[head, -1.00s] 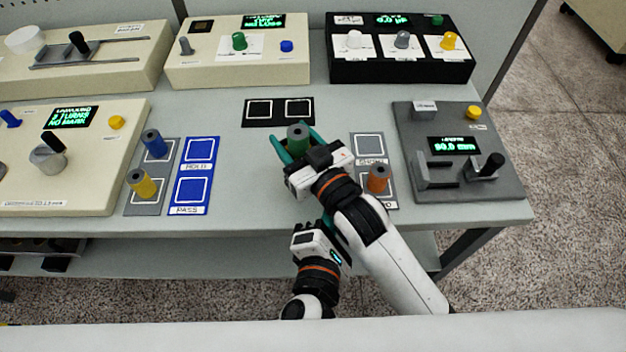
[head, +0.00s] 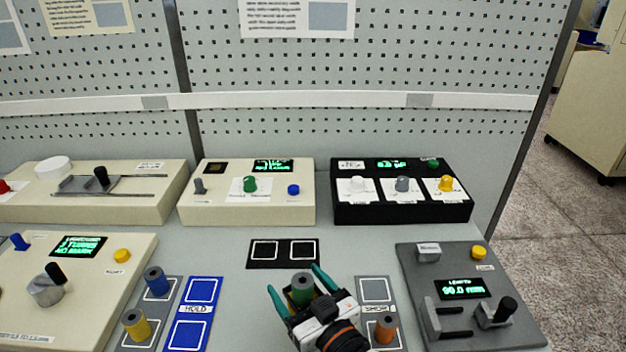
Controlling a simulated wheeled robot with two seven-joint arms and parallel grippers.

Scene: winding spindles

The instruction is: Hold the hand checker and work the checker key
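No hand-held checker or checker key can be made out for certain in the head view. My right gripper (head: 296,280) is at the bottom centre, with its teal fingers spread apart on either side of a green spindle (head: 302,290). There is a gap at the left finger, so it does not look gripped. The spindle's lower end is hidden by the gripper. My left gripper is out of view. A grey device (head: 420,270) at the right has a display reading about 90.0 mm, a yellow button (head: 479,252) and a black-handled slide (head: 505,308).
A black box (head: 345,207) and a cream box (head: 215,212) with knobs stand behind. Blue (head: 156,281), yellow (head: 136,324) and orange (head: 385,329) spindles flank the gripper on marked pads. A black two-square pad (head: 283,253) is empty. A pegboard (head: 350,60) closes the back.

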